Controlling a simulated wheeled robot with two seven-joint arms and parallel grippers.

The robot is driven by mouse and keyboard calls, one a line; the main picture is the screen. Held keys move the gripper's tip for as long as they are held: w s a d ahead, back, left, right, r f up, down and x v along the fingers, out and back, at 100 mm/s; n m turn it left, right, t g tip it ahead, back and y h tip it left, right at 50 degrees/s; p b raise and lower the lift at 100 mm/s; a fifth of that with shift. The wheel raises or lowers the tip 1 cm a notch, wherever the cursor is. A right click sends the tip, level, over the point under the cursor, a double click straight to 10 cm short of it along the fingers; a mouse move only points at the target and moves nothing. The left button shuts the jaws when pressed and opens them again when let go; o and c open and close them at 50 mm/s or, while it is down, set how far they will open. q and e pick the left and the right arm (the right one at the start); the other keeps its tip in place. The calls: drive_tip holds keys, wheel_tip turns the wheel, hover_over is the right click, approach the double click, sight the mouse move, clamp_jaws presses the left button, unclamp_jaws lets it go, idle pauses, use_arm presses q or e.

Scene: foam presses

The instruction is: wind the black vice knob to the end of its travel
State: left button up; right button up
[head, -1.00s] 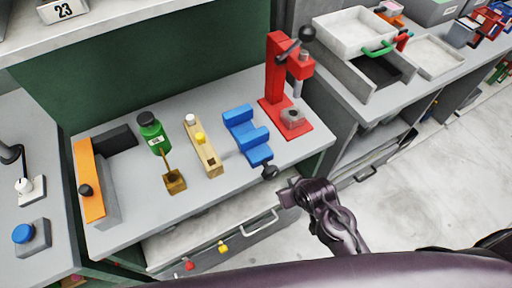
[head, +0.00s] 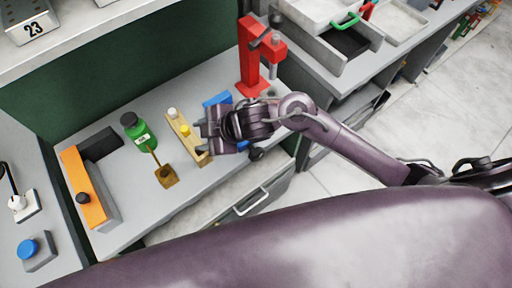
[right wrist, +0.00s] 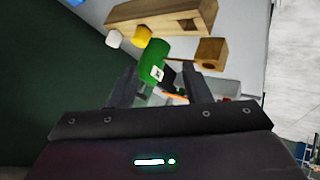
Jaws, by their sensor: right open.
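The blue vice (head: 216,100) stands on the grey bench in the head view, mostly hidden behind my right gripper and forearm. Its black knob (head: 256,154) shows just below my wrist, at the bench's front edge. My right gripper (head: 204,138) is open and empty above the vice, its fingers pointing left toward the wooden block. In the right wrist view, its two fingers (right wrist: 162,88) are spread apart, with the green bottle seen beyond them. The knob is not seen in that view. My left gripper is not in view.
An orange-sided fixture (head: 83,185) is at far left.

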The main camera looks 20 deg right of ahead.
drive_tip(key=d+f+n+g+h, duration=0.1)
drive_tip(key=d+f+n+g, duration=0.1)
drive_tip(key=d+n+g, duration=0.15)
drive_tip(key=g+h, duration=0.2)
drive_tip(key=g, duration=0.2)
approach(257, 150)
drive_tip(key=x, duration=0.3)
drive_tip(key=shift+n+h, duration=0.3)
drive_tip(key=shift+n, duration=0.05)
drive_tip(key=p+x, duration=0.1)
drive_tip(key=x, duration=0.6)
drive_tip(key=shift+s+a, duration=0.1)
drive_tip(key=shift+a, duration=0.1)
drive_tip(key=shift+c, duration=0.3)
clamp_jaws()
